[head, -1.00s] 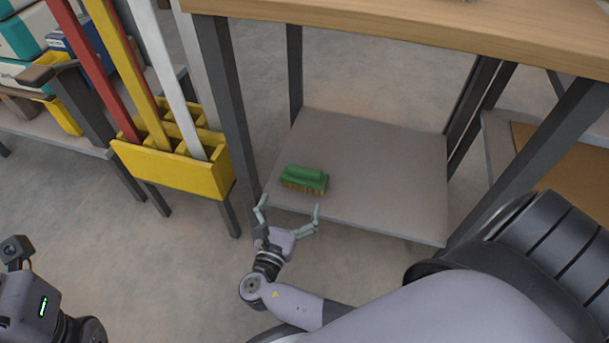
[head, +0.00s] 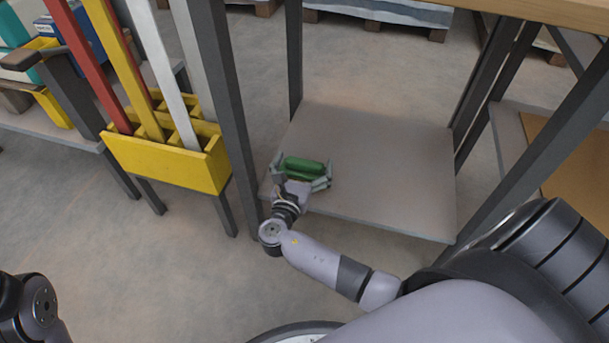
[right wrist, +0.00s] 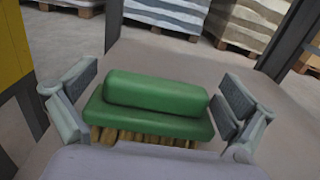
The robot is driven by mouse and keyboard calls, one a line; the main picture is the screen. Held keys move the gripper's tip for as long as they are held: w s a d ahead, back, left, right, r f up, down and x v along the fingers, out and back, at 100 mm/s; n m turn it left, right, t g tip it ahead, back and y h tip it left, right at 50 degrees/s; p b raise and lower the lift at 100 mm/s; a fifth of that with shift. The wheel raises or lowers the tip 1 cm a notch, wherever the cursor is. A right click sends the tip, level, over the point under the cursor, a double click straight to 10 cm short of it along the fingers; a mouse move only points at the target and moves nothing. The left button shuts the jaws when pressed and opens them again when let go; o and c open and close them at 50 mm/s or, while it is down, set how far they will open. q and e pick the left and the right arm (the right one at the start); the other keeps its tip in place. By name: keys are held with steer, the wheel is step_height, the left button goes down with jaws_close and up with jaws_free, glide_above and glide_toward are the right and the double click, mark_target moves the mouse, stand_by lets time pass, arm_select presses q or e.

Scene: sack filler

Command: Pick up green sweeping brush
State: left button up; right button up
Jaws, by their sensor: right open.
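The green sweeping brush (head: 304,164) lies on the low grey shelf (head: 385,170) under the workbench, near the shelf's left front part. In the right wrist view the brush (right wrist: 155,92) shows its green handle block on top and tan bristles below. My right gripper (head: 302,172) is open, with one finger on each side of the brush. The fingers also show in the right wrist view (right wrist: 155,105), with a small gap visible at the right end; contact at the left end is unclear. My left gripper is not in view; only part of my left arm shows at the lower left.
A yellow holder (head: 165,165) with red, yellow and white poles stands left of the bench. A dark bench leg (head: 222,80) rises close to my right gripper's left. The wooden benchtop (head: 540,12) overhangs above. The shelf right of the brush is clear.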

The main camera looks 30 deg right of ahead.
steer(key=c, duration=1.2)
